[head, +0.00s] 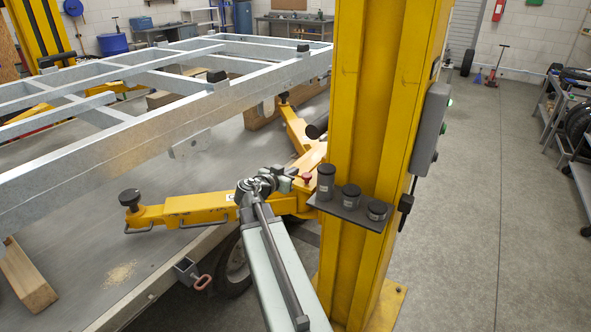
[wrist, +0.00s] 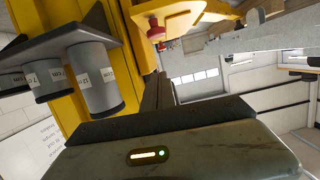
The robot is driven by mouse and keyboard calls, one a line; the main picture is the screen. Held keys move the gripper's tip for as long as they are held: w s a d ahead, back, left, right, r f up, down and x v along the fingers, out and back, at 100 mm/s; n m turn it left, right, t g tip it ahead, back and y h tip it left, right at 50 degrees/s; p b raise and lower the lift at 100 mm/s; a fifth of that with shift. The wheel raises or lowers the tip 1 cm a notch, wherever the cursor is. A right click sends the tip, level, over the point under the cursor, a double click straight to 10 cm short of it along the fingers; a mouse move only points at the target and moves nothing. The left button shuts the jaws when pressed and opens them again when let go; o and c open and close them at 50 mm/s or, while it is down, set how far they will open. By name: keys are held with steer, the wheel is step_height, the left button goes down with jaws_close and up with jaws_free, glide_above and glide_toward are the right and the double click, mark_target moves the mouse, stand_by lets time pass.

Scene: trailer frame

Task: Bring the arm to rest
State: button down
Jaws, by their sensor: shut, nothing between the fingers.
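My gripper (head: 291,174) is at the end of my arm in the middle of the head view, left of the yellow lift post (head: 378,130). Its fingers are together and empty. In the wrist view the dark fingers of my gripper (wrist: 157,92) point away from the camera, beyond the grey gripper body. They pass close to the post at the left, but I cannot tell the exact gap. The yellow lift arm (head: 190,209) lies behind and left of my gripper in the head view.
A small shelf (head: 347,212) on the post holds three dark cylinders close to the right of my gripper. The cylinders (wrist: 93,80) also show in the wrist view. The galvanized trailer frame (head: 130,140) spans the left. Open floor (head: 480,200) lies right of the post.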

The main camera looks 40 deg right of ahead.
stand_by(0.4)
steer(key=w+a+f+n+t+y, duration=0.1)
steer(key=w+a+f+n+y, duration=0.2)
steer(key=a, duration=0.8)
steer(key=w+a+f+t+y, duration=0.15)
steer(key=w+a+f, duration=0.3)
steer(key=a, duration=0.75)
steer(key=s+a+f+n+g+y, duration=0.2)
steer(key=s+a+f+n+y, duration=0.1)
steer(key=a, duration=0.4)
steer(key=s+a+f+n+g+y, duration=0.2)
steer(key=s+a+f+n+y, duration=0.1)
steer(key=a, duration=0.5)
steer(key=s+a+f+n+g+y, duration=0.2)
steer(key=s+a+f+n+y, duration=0.2)
steer(key=s+a+n, duration=0.2)
steer(key=shift+s+a+f, duration=0.15)
steer(key=shift+s+a, duration=0.15)
steer(key=shift+a, duration=0.45)
